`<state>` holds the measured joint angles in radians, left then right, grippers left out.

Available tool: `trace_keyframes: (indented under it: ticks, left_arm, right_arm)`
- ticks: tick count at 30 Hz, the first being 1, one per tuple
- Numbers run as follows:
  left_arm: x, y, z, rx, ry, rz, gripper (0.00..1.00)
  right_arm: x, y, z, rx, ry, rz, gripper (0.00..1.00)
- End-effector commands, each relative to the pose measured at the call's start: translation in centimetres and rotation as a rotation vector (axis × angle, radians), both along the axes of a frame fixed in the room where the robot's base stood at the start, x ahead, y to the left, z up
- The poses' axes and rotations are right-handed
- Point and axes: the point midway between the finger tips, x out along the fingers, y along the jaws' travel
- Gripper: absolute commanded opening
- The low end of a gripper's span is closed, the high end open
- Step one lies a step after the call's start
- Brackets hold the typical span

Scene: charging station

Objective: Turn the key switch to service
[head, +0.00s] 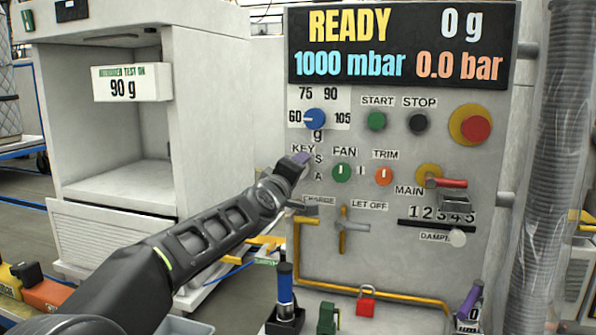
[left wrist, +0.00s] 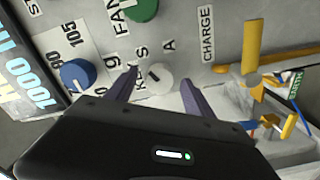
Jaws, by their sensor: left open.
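The key switch (left wrist: 159,80) is a small pale round knob with a dark mark, seen in the left wrist view between my left gripper's fingers. Letters S and A stand beside it on the panel, and the fingers partly cover the KEY label. In the head view my left gripper (head: 300,160) is just below the KEY label (head: 303,149) and hides the knob. The left gripper (left wrist: 159,69) is open, with one purple finger on each side of the knob; I cannot tell if they touch it. Which letter the dark mark points to is unclear. My right gripper is not in view.
Close by on the panel are the blue dial (head: 315,118), green FAN knob (head: 341,172), orange TRIM knob (head: 383,175) and yellow LET OFF handle (head: 343,232). A display (head: 400,45) reads READY. An open white cabinet (head: 190,90) stands left.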

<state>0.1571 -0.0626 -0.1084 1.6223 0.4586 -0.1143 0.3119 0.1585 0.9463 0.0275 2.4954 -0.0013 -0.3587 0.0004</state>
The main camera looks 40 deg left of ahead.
Motion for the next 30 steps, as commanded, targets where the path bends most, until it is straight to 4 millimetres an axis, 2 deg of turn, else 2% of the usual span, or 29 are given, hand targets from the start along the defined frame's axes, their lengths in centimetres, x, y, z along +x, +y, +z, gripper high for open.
trace_keyframes:
  ticks: [6,12,30]
  left_arm:
    - [-3.6,-1.2,0.2,0.000,-0.002,0.000,0.61]
    - [-5.6,-1.9,0.1,0.000,-0.001,0.002,0.61]
    - [-5.8,-2.0,0.1,0.000,0.000,0.001,0.61]
  right_arm:
    - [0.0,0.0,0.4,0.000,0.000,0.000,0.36]
    - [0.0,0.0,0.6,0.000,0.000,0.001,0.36]
    - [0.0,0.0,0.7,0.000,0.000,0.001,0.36]
